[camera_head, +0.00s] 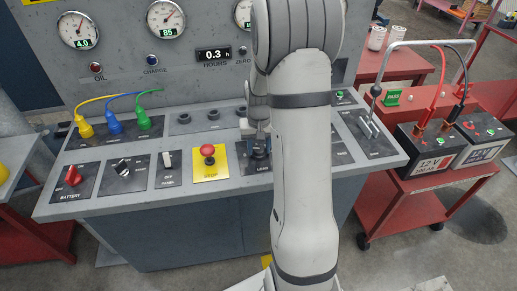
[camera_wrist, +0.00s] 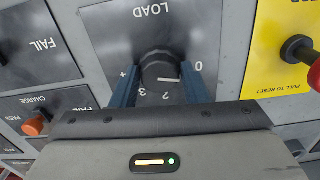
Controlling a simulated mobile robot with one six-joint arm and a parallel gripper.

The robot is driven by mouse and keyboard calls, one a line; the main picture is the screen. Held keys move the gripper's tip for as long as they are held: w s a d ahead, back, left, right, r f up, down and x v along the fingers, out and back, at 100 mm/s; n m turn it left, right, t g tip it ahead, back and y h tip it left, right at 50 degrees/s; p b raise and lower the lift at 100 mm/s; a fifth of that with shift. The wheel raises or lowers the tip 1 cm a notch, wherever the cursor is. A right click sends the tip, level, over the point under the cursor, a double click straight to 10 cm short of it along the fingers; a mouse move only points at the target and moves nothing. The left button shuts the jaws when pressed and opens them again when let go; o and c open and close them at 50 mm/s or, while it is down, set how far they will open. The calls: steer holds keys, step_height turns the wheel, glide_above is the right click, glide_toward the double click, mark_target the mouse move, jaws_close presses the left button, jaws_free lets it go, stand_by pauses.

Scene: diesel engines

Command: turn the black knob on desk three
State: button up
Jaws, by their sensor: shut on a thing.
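The black knob (camera_wrist: 160,70) sits on a panel marked LOAD, with a dial scale around it, in the wrist view. A white pointer line shows on the knob, near the 0 side of the scale. My gripper (camera_wrist: 160,82) has one blue finger on each side of the knob and is shut on it. In the head view my gripper (camera_head: 256,138) is down at the LOAD panel (camera_head: 262,166) of the grey desk (camera_head: 150,205), right of the yellow STOP plate. My arm hides part of the desk there.
A red stop button (camera_head: 207,151) stands close left of my gripper; its yellow plate also shows in the wrist view (camera_wrist: 275,60). Yellow, blue and green plugs with cables, a red battery switch (camera_head: 73,175) and a metal lever (camera_head: 370,125) stand on the desk. A red cart (camera_head: 400,190) with batteries is at right.

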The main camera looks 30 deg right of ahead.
mark_target(259, 148)
steer(key=shift+n, duration=0.5)
steer(key=o, duration=1)
steer(key=shift+c, duration=0.2)
steer(key=shift+r, duration=0.1)
step_height(259, 148, up, 7)
steer(key=shift+r+b, duration=0.2)
steer(key=shift+b, duration=0.3)
steer(key=shift+r, duration=0.1)
steer(key=shift+a+r, duration=0.15)
steer(key=shift+a, duration=0.05)
steer(key=s+a+r+n+t, duration=0.1)
steer(key=s+a+r, duration=0.3)
steer(key=s+a, duration=0.3)
steer(key=s+a+r+n+t, duration=0.2)
steer(key=s+a, duration=0.5)
steer(key=s, duration=0.5)
steer(key=shift+v, duration=0.9)
